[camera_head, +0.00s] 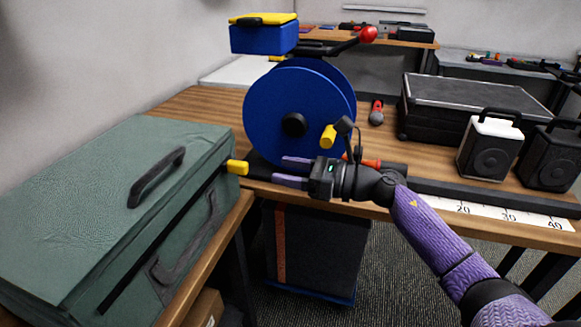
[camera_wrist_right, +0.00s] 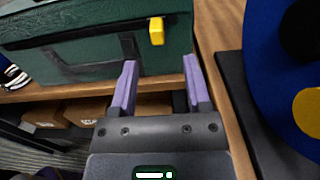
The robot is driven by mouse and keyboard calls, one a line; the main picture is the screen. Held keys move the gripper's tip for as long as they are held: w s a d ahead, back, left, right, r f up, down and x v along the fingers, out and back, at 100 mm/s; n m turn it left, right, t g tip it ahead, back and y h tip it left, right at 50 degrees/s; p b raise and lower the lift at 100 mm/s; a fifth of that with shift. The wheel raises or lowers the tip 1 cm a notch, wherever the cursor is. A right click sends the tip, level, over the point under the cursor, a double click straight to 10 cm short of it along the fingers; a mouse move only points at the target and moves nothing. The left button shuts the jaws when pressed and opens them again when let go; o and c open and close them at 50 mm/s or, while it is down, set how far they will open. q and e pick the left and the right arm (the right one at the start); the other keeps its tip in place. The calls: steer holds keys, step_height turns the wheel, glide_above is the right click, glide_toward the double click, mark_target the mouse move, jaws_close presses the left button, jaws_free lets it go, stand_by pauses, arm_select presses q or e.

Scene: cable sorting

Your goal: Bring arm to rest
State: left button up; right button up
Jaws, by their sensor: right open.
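My right gripper (camera_head: 283,171) reaches in from the right over the front edge of the wooden workbench (camera_head: 415,158), in front of a blue cable reel (camera_head: 285,105). Its two purple fingers are apart with nothing between them. In the right wrist view the open fingers (camera_wrist_right: 159,90) point toward the front of a green case (camera_wrist_right: 90,45), which has a yellow latch (camera_wrist_right: 156,31). The case (camera_head: 100,190) stands at the left in the head view, with its yellow latch (camera_head: 237,167) just left of the fingertips. My left gripper is not in view.
A black case (camera_head: 475,95) and two speakers, one white-topped (camera_head: 488,145) and one black (camera_head: 550,155), stand at the right of the bench. A blue box with a yellow lid (camera_head: 263,36) is behind the reel. A dark cabinet (camera_head: 320,245) stands below the bench.

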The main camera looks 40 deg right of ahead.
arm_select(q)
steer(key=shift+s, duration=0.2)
arm_select(e)
steer(key=shift+s+d, duration=0.15)
steer(key=s+d+f+m+h+p, duration=0.1)
steer(key=s+f+m+h, duration=0.25)
steer(key=f+m, duration=0.55)
steer(key=s+d+f+m+g+h+p, duration=0.1)
steer(key=s+d+f+m+h+p, duration=0.2)
steer(key=f+m, duration=0.55)
steer(key=s+f+m+h, duration=0.3)
steer(key=f+m+h, duration=0.1)
steer(key=f+m, duration=0.45)
steer(key=s+a+f+m+g+h+p, duration=0.25)
steer(key=s+f+m+g, duration=0.4)
steer(key=s+f, duration=0.6)
arm_select(q)
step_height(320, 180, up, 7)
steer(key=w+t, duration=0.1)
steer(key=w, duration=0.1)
steer(key=shift+p, duration=0.3)
arm_select(e)
steer(key=s+a+f+m+g, duration=0.1)
steer(key=s+a+m+g, duration=0.2)
steer(key=s, duration=0.9)
steer(key=s+a+f+m+g+y, duration=0.1)
steer(key=s+a+m+g, duration=0.3)
steer(key=s, duration=0.9)
steer(key=shift+a+f+m, duration=0.65)
steer(key=shift+m, duration=0.1)
